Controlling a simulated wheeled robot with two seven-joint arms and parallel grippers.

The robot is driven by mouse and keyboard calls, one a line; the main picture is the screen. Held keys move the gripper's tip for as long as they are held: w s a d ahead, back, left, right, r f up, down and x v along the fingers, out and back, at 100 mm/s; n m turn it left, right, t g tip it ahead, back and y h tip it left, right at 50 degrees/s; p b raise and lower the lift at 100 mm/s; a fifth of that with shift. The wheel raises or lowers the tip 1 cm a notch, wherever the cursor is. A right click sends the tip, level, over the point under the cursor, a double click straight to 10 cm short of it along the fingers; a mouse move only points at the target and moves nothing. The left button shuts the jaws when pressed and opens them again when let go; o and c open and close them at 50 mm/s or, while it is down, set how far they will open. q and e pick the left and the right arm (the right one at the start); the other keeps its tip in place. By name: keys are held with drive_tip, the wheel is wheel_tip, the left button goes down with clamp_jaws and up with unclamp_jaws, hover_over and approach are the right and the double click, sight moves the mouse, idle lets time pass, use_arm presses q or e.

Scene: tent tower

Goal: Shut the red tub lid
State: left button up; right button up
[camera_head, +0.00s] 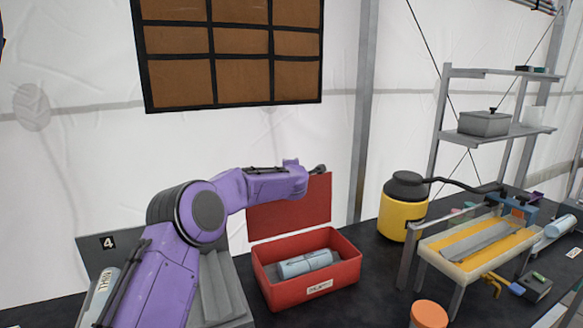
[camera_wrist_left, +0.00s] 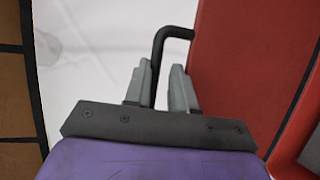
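The red tub (camera_head: 310,287) stands on the dark table, open at the top. Its red lid (camera_head: 290,207) stands upright at the tub's back edge. A light-blue cylinder (camera_head: 305,263) lies inside the tub. My left gripper (camera_head: 318,170) is at the lid's upper edge, its purple arm coming in from the left. In the left wrist view its two grey fingers (camera_wrist_left: 166,85) are apart, with a black bent handle (camera_wrist_left: 174,33) running down between them; a gap shows beside the handle. The lid (camera_wrist_left: 238,75) fills the right of that view. My right gripper is out of view.
A grey panel marked 4 (camera_head: 100,248) is left of the tub. A yellow can with a black top (camera_head: 402,216) and a yellow-topped stand (camera_head: 470,243) are to the right. An orange-lidded jar (camera_head: 428,314) is at the front. Grey shelves (camera_head: 500,133) stand behind.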

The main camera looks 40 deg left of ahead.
use_arm(q)
drive_tip(key=shift+s+r, duration=0.3)
drive_tip(key=shift+s, duration=0.1)
clamp_jaws()
drive_tip(key=shift+f, duration=0.1)
drive_tip(key=shift+d+f+b, duration=0.1)
drive_tip(key=shift+d+b, duration=0.05)
drive_tip(key=shift+b, duration=0.2)
drive_tip(key=s+d+f+m+t+y+b, duration=0.1)
drive_tip(key=d+b, duration=0.5)
drive_tip(key=b, duration=0.8)
drive_tip(key=s+d+f+m+t+y+b, duration=0.2)
drive_tip(key=s+d+f+t+b, duration=0.1)
drive_tip(key=b, duration=1.1)
drive_tip(key=s+d+t, duration=0.1)
drive_tip(key=s+d, duration=0.1)
drive_tip(key=d, duration=0.1)
drive_tip(key=shift+s+d+y, duration=0.15)
drive_tip(key=shift+s+y, duration=0.1)
drive_tip(key=shift+y, duration=0.05)
